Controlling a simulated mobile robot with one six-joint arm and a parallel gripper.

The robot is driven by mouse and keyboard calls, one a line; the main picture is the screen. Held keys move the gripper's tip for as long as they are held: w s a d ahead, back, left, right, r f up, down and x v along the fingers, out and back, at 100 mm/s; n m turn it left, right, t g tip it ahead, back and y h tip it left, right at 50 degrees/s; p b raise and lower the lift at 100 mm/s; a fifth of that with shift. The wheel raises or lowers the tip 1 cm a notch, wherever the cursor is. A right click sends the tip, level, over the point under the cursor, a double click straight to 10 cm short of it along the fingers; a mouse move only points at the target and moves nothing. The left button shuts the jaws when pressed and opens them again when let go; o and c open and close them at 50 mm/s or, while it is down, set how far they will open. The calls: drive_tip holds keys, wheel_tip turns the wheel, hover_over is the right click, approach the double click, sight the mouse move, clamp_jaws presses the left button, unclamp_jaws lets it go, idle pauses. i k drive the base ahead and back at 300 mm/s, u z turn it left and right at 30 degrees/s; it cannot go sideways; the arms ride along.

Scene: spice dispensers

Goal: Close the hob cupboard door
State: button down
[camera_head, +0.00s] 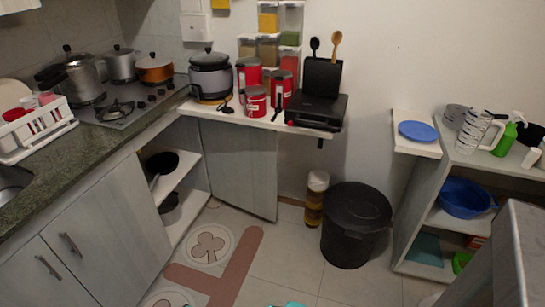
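The hob (125,106) is set in the dark green counter at the left, with pots on it. The cupboard (185,205) below its right end is open. Its pale shelves hold a dark pan (162,162) and a dark pot (169,208). A grey wooden panel (235,168) stands upright to the right of the opening, under the white counter, at an angle to the green counter's front. It looks like the cupboard's door swung open, but I cannot be sure; no handle shows on it. My gripper is not recognisable in view.
Tiled floor (300,255) is clear before the cupboard, with a pinkish mat (231,270). A black bin (356,225) and a tall container (315,199) stand right of the panel. A shelf unit (424,240) stands at right. A teal scrap at the bottom edge is unclear.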

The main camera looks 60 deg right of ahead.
sight(242, 159)
drive_tip(key=u, duration=0.1)
drive_tip(key=k, duration=1.05)
drive_tip(key=z, duration=1.05)
drive_tip(key=i, duration=1.55)
drive_tip(key=u, duration=0.3)
